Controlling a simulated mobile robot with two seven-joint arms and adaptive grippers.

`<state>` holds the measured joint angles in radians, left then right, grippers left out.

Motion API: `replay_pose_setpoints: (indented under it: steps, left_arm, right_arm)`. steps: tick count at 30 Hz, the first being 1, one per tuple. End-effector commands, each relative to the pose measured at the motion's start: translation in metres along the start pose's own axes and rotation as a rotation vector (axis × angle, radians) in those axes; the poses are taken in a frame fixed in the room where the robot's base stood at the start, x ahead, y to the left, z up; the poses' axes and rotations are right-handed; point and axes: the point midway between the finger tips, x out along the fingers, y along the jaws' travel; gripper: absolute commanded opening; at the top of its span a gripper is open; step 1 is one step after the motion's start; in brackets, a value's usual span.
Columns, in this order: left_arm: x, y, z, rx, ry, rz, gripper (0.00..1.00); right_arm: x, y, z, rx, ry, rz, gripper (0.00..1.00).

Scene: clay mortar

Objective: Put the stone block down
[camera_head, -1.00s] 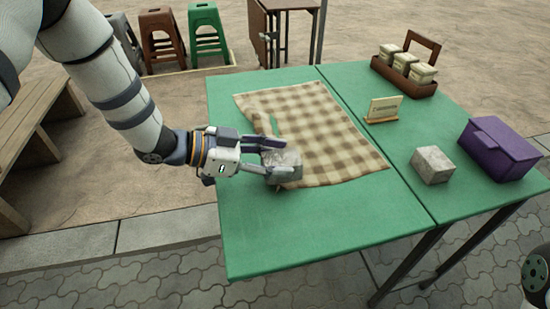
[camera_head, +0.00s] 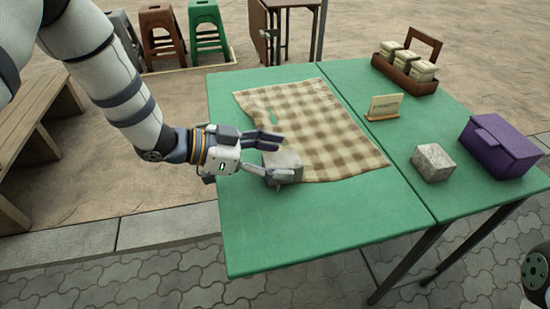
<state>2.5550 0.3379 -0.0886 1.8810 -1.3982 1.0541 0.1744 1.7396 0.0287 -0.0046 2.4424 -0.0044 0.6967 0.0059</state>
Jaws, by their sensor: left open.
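A grey stone block (camera_head: 287,164) rests on the near left corner area of a checked brown cloth (camera_head: 325,130) on the green table (camera_head: 320,230). My left gripper (camera_head: 270,157) is open at the block's left side, with one finger over its far side and the other along its near side; whether they touch it I cannot tell. A second pale stone block (camera_head: 433,162) sits on the right part of the table. My right gripper is not in view.
A purple box (camera_head: 499,147) stands at the right edge. A small sign (camera_head: 383,108) and a brown wooden caddy with containers (camera_head: 406,76) stand behind. The near left table area is clear.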

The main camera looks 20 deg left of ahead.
Motion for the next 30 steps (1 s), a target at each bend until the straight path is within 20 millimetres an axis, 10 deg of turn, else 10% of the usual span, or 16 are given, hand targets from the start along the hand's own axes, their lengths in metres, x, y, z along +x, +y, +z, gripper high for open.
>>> replay_pose_setpoints:
  steps: [13,30]
  left_arm:
    - [-0.111,-0.001,-0.005,0.004,0.003,-0.003,0.66]
    - [-0.121,0.000,-0.002,0.001,0.000,0.000,0.66]
  right_arm:
    - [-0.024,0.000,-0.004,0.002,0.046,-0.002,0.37]
    - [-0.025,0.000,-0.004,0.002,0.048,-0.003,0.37]
